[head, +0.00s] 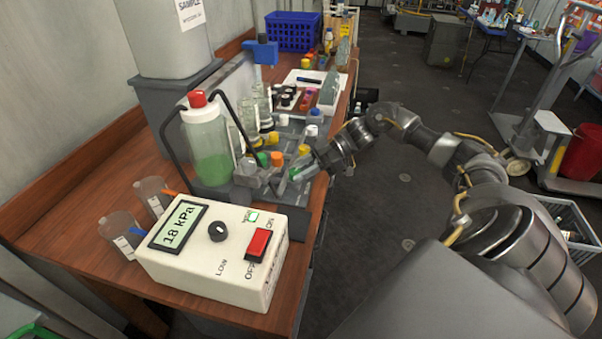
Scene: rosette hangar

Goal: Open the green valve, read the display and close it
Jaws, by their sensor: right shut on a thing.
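My right gripper (298,169) reaches in from the right over the bench, low among the coloured valves. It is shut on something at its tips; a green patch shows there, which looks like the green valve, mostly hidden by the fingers. A green cap (263,159) and an orange cap (277,159) stand just left of the gripper, and a yellow cap (304,150) just behind it. The display (178,225) on the white box (205,262) at the front reads 18 kPa. My left gripper is not in view.
The box has a black knob (217,231), a red switch (258,244) and a lit green lamp (252,217). A bottle of green liquid (209,150) with a red cap stands behind it. Clear cups (121,232) stand left. The blue crate (293,32) is far back.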

